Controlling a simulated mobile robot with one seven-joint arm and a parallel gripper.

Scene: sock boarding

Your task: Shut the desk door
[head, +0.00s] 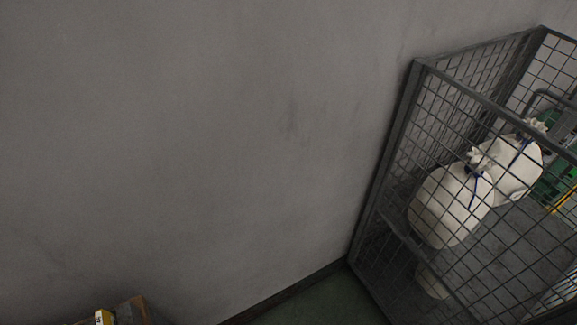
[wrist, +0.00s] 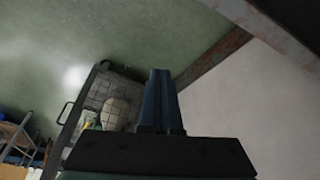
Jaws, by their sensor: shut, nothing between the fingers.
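No desk door can be made out in either view. In the wrist view, my gripper (wrist: 161,73) shows with its two dark blue fingers together and nothing between them. It points toward a green surface and a pale wall, apart from anything I can see. My gripper does not show in the head view. A brown wooden edge (head: 134,309) shows at the bottom left of the head view. I cannot tell whether it belongs to the desk.
A grey wire-mesh cage (head: 412,85) with white tied sacks (head: 445,205) stands at the right. A plain grey wall (head: 200,130) fills the left and middle. A small yellow and white object (head: 104,317) is at the bottom left. Green floor (head: 318,303) shows below.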

